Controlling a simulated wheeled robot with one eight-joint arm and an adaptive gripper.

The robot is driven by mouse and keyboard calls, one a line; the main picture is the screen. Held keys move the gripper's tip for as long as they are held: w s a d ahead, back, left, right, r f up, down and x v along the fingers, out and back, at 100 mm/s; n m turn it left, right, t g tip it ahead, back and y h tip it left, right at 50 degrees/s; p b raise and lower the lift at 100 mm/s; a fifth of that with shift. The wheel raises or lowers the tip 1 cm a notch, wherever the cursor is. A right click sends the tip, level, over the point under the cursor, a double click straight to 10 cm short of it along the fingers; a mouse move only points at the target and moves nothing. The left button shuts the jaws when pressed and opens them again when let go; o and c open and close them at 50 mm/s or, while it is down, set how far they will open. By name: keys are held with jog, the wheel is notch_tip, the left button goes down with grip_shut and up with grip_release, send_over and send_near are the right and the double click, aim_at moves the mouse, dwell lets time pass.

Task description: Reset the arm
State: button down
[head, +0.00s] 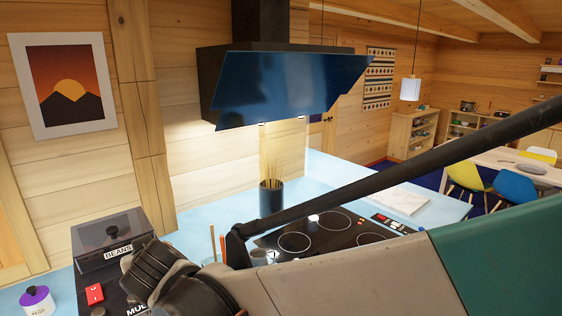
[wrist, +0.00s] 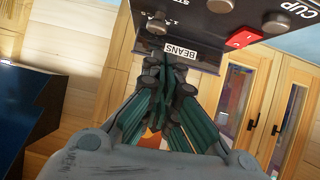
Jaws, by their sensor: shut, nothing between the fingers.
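My gripper (wrist: 168,84) shows in the wrist view, its teal fingers drawn together with nothing between them. Behind the fingertips is a dark machine labelled BEANS (wrist: 205,50), with knobs and a red switch. I cannot tell whether the fingertips touch it. My arm crosses the head view from the right edge to the lower left, bent at a dark joint over the counter. The fingers are not visible in the head view. There the same machine (head: 112,238) stands at the lower left, partly hidden behind my arm.
A blue counter (head: 215,212) carries a dark holder with sticks (head: 271,198), a black cooktop (head: 330,228) and a purple-lidded jar (head: 38,300). A range hood (head: 275,85) hangs above. A dining table (head: 500,160) with chairs stands far right. Wooden cabinet doors (wrist: 285,110) show in the wrist view.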

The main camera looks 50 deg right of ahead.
jog(key=s+a+f+n+g+y, duration=0.1)
jog(key=s+f+g+y, duration=0.15)
jog(key=s, duration=0.65)
jog(key=s+a+f+n+g+y, duration=0.1)
jog(key=s+f+g, duration=0.15)
jog(key=s, duration=0.65)
notch_tip(320, 180, down, 16)
jog(key=b, duration=1.6)
jog(key=shift+w+a+f+t+b, duration=0.15)
jog(key=shift+w+t+b, duration=0.15)
jog(key=shift+w, duration=0.05)
jog(key=shift+h, duration=0.25)
